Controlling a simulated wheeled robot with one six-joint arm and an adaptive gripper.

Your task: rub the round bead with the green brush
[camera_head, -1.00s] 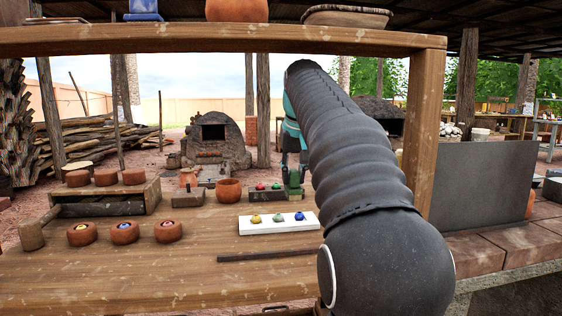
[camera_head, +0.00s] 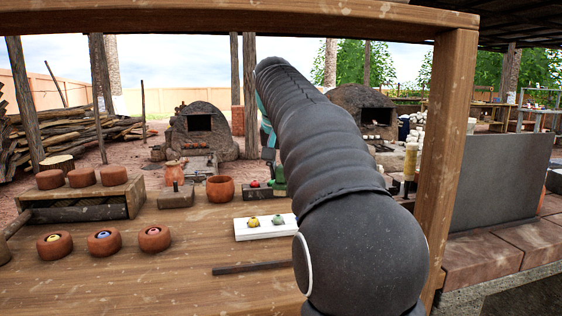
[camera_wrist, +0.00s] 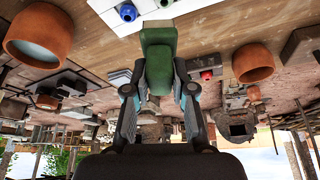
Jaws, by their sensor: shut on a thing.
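My gripper (camera_wrist: 159,92) is shut on the green brush (camera_wrist: 158,52), a green block between its fingers in the wrist view. In the head view the brush (camera_head: 279,182) shows beside my arm, near the dark holder; I cannot tell whether it touches anything. On the white tray (camera_head: 240,234) sit a yellow bead (camera_head: 252,222) and a green bead (camera_head: 278,219); my arm hides the tray's right end. A blue bead (camera_wrist: 127,12) shows on the tray in the wrist view. A red bead (camera_head: 254,184) sits by the dark holder. I cannot tell which is the round bead.
Clay cups with beads (camera_head: 104,242) stand at the left of the wooden table (camera_head: 180,285). An orange pot (camera_head: 220,188) stands behind the tray. A dark rod (camera_head: 250,267) lies in front of it. A wooden post (camera_head: 452,150) rises right of my arm.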

